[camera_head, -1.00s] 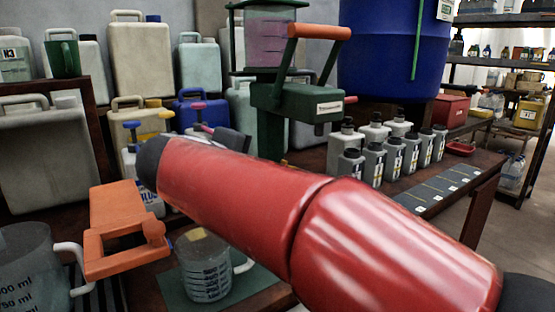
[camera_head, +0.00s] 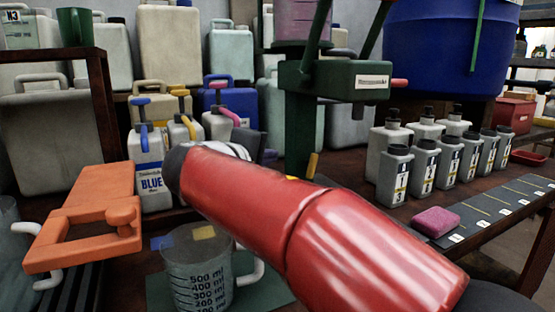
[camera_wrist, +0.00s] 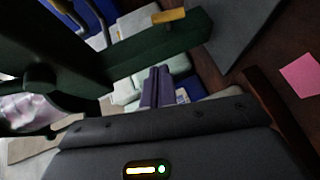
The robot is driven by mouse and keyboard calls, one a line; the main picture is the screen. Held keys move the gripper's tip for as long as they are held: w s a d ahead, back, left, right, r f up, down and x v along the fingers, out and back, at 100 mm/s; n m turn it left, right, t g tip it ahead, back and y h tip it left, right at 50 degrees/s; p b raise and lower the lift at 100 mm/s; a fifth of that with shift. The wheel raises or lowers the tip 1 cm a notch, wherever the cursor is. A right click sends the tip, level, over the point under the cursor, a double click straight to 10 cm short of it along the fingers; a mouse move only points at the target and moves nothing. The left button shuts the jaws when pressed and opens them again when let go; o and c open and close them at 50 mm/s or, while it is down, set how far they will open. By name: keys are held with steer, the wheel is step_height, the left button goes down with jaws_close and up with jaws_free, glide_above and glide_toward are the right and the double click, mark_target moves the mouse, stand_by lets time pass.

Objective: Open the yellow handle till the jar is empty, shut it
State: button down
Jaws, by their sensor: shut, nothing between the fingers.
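The jar (camera_head: 302,22) sits atop the green stand (camera_head: 299,115), cut by the frame's top. It looks pinkish inside; its level cannot be told. In the wrist view, the jar (camera_wrist: 42,110) is at the left. A yellow handle (camera_wrist: 168,16) sits on a green bar there. In the head view, a small yellow piece (camera_head: 312,165) shows beside the stand's post, partly behind my red arm; I cannot tell if it is the same handle. My gripper (camera_wrist: 157,74) is shut and empty, apart from the yellow handle in the picture. The head view hides its fingers behind my arm.
A measuring beaker (camera_head: 200,275) stands in front, left of my arm, near an orange handled object (camera_head: 90,212). Several grey bottles (camera_head: 395,165) stand right of the stand. A pink sponge (camera_head: 436,221) lies at the bench's right. A blue drum (camera_head: 440,50) is behind.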

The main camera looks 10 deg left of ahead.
mark_target(309, 164)
steer(key=x, duration=0.3)
steer(key=d+x, duration=0.1)
steer(key=x, duration=0.5)
steer(key=shift+s+d+f, duration=0.15)
steer(key=shift+d, duration=0.3)
steer(key=shift+w+d+f, duration=0.2)
steer(key=shift+w+d, duration=0.15)
steer(key=shift+d, duration=0.4)
steer(key=shift+w+d+r+m+g+y+p, duration=0.2)
steer(key=shift+r+m+g+y+p, duration=0.3)
steer(key=shift+p, duration=0.8)
steer(key=shift+d+g+p, duration=0.15)
steer(key=shift+g+p, duration=0.25)
steer(key=shift+p, duration=0.15)
steer(key=shift+w+d+r+m+g+y+p, duration=0.3)
steer(key=shift+m+g+y+p, duration=0.3)
steer(key=shift+p, duration=0.55)
steer(key=shift+w+d, duration=0.15)
steer(key=shift+d, duration=0.15)
steer(key=shift+w+d+f+b, duration=0.2)
steer(key=shift+w+d+b, duration=0.1)
steer(key=shift+w+d, duration=0.3)
steer(key=shift+w+d+f+b, duration=0.15)
steer(key=shift+w+d+b, duration=0.15)
steer(key=shift+d, duration=0.5)
